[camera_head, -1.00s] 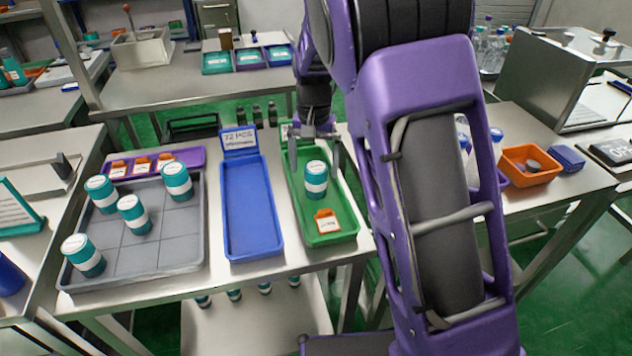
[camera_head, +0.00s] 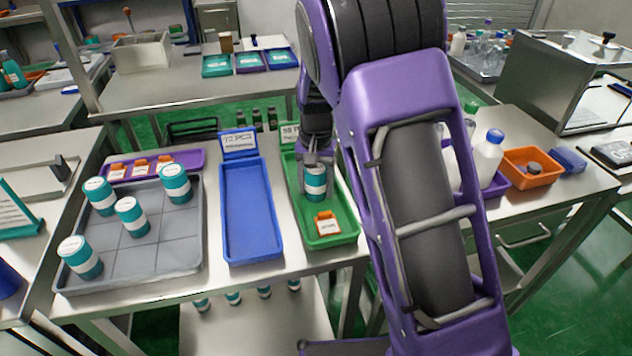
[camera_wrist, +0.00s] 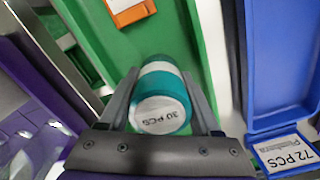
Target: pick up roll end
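The roll end is a teal-and-white cylinder (camera_head: 315,182) standing in the green tray (camera_head: 347,240). The cylinder still stands in the tray. Its sides are partly hidden by the fingers.
The empty blue tray (camera_head: 250,255) is left of the green tray, with a "72 PCS" sign. An orange card holder (camera_head: 327,224) lies in the green tray. A grey tray (camera_head: 150,258) holds several similar cylinders. An orange bin (camera_head: 530,178) stands at right.

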